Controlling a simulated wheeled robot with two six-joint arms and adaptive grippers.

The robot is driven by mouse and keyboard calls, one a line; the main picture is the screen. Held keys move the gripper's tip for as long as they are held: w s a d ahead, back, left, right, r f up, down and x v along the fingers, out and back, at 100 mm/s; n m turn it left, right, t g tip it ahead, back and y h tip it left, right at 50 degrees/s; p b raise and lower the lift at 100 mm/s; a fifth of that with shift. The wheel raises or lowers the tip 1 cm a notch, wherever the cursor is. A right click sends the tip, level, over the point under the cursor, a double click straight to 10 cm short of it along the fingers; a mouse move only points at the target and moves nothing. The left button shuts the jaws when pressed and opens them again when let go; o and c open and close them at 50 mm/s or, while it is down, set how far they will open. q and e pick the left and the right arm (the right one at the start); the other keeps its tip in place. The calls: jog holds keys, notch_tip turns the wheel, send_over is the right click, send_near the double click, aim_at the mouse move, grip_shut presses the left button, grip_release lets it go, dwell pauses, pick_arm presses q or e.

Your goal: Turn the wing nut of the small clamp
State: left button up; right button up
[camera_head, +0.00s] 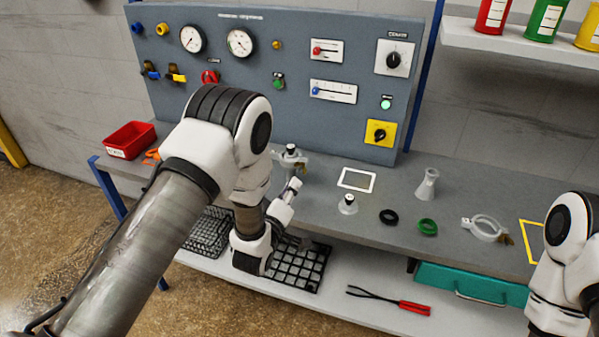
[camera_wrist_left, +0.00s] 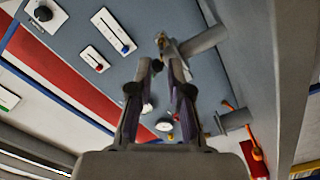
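The small clamp (camera_head: 291,160) appears to sit around the fitting at the back of the bench, with a brass wing nut (camera_head: 302,169) at its right. In the left wrist view the brass wing nut (camera_wrist_left: 162,41) shows just beyond the fingertips, beside a grey pipe (camera_wrist_left: 204,38). My left gripper (camera_head: 297,182) points up at the clamp; its fingers are mostly hard to make out there. In the left wrist view the left gripper (camera_wrist_left: 166,66) has its fingers apart with a narrow gap. Contact with the nut cannot be told. My right gripper is out of view.
A loose larger clamp (camera_head: 484,228), green ring (camera_head: 428,227), black ring (camera_head: 389,217), conical fitting (camera_head: 427,184) and black-topped fitting (camera_head: 348,204) are on the bench right of the gripper. A red bin (camera_head: 130,140) is at left. The control panel (camera_head: 330,130) rises behind.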

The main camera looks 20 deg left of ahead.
aim_at(301, 171)
pick_arm(q)
jog(key=w+p, duration=0.1)
jog(key=w, duration=0.5)
jog(key=shift+w+d, duration=0.1)
jog(key=shift+w, duration=0.25)
grip_shut()
